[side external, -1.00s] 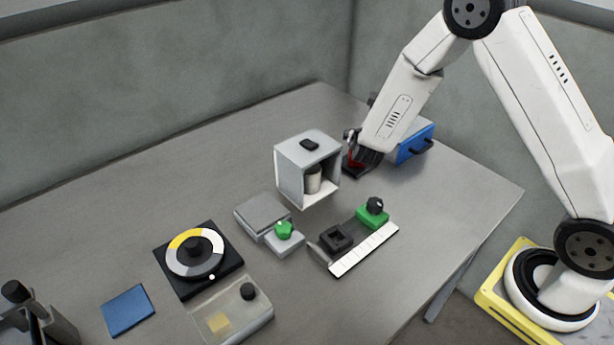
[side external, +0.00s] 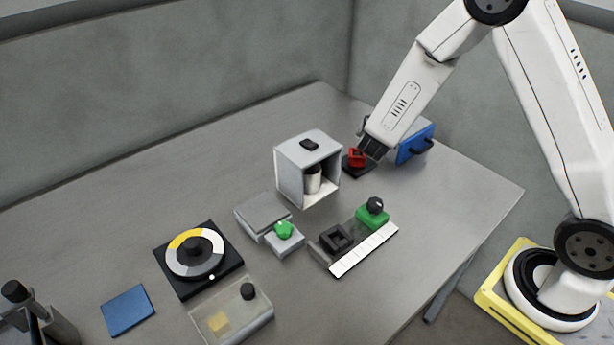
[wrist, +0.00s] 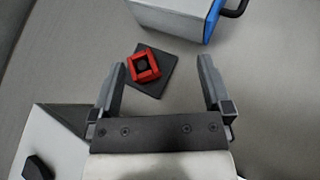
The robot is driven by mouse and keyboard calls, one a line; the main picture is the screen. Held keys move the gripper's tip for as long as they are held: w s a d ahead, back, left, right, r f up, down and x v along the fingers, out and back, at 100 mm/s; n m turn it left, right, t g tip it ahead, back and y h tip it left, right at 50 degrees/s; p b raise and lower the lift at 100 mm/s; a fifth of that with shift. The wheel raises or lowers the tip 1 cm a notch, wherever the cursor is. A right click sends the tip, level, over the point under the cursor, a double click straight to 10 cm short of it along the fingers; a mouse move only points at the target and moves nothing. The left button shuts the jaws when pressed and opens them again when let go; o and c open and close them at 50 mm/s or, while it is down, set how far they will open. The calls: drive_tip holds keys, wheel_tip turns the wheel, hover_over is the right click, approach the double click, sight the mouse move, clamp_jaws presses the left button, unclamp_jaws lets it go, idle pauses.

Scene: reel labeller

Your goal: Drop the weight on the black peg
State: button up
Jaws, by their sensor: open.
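A red square block (wrist: 145,66), which looks like the weight, sits on a flat black square base (wrist: 157,88) in the wrist view. A dark round core (wrist: 142,65), likely the black peg, shows inside the block's opening. The block looks slightly turned on the base; whether it is fully seated I cannot tell. The red block (side external: 357,156) also shows at the back of the table in the side view. My gripper (wrist: 162,65) is open and empty, its fingers apart on either side of the block without touching it. In the side view my gripper (side external: 371,148) is just right of the block.
A blue-fronted box with a handle (side external: 416,144) stands close right of the base. An open grey cabinet (side external: 307,149) holding a pale cylinder (side external: 313,180) stands left. A reel unit (side external: 196,254), green knob (side external: 284,230) and white strip (side external: 364,250) are nearer the front.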

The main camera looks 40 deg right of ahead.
drive_tip(key=s+a+m+g+y, duration=0.4)
drive_tip(key=s+m+g, duration=0.1)
drive_tip(key=s+m, duration=0.55)
drive_tip(key=s+a+r+m+y, duration=0.4)
drive_tip(key=s+a+m+y, duration=0.2)
drive_tip(key=a+m, duration=0.3)
drive_tip(key=shift+s+m+t, duration=0.4)
drive_tip(key=shift+s+m, duration=0.1)
drive_tip(key=shift+m, duration=1.25)
drive_tip(key=shift+f, duration=0.1)
